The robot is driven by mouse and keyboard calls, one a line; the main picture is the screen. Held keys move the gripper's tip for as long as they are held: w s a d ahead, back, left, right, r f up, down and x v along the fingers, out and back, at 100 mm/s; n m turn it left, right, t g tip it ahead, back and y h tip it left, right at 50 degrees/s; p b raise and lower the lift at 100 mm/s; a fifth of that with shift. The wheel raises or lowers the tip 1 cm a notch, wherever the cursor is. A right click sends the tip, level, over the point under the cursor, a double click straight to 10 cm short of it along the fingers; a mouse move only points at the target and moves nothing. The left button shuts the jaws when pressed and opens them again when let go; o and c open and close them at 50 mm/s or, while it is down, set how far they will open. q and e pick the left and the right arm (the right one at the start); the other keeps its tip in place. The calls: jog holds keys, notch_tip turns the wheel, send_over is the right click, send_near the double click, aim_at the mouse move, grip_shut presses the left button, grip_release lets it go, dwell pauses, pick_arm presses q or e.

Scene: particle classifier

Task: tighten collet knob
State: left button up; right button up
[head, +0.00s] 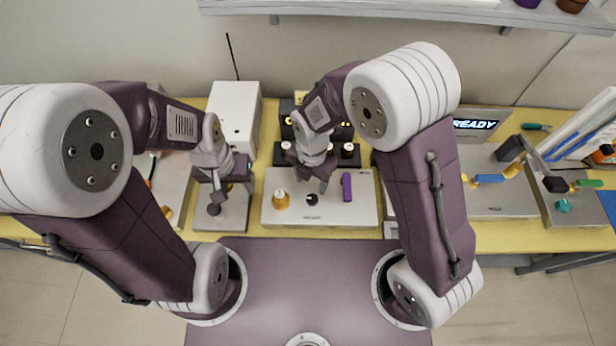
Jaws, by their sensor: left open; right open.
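I cannot tell for certain which of these is the collet knob. My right gripper (312,183) is open and empty, pointing down just behind and above the middle knob, apart from it as far as I can see. My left gripper (219,190) is open over the narrower base, just behind its dark knob; its fingertips are hard to make out.
A white box (236,112) and a dark rack with several bottles stand behind. A screen reading READY (475,124) and tools are at right. A shelf (420,10) overhangs the back.

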aim_at(312, 199)
jog(key=f, duration=0.7)
jog(key=shift+s+d+f, duration=0.15)
jog(key=shift+s+f, duration=0.15)
jog(key=shift+f, duration=0.1)
jog(key=shift+s+d+f, duration=0.15)
jog(key=shift+s+f, duration=0.05)
jog(key=shift+f, duration=0.25)
pick_arm(q)
jog(key=shift+s+d+r, duration=0.3)
jog(key=shift+s+r, duration=0.05)
jog(key=shift+r, duration=0.15)
pick_arm(e)
jog(key=shift+w, duration=0.1)
jog(key=shift+w+f, duration=0.1)
jog(key=c, duration=0.3)
grip_shut()
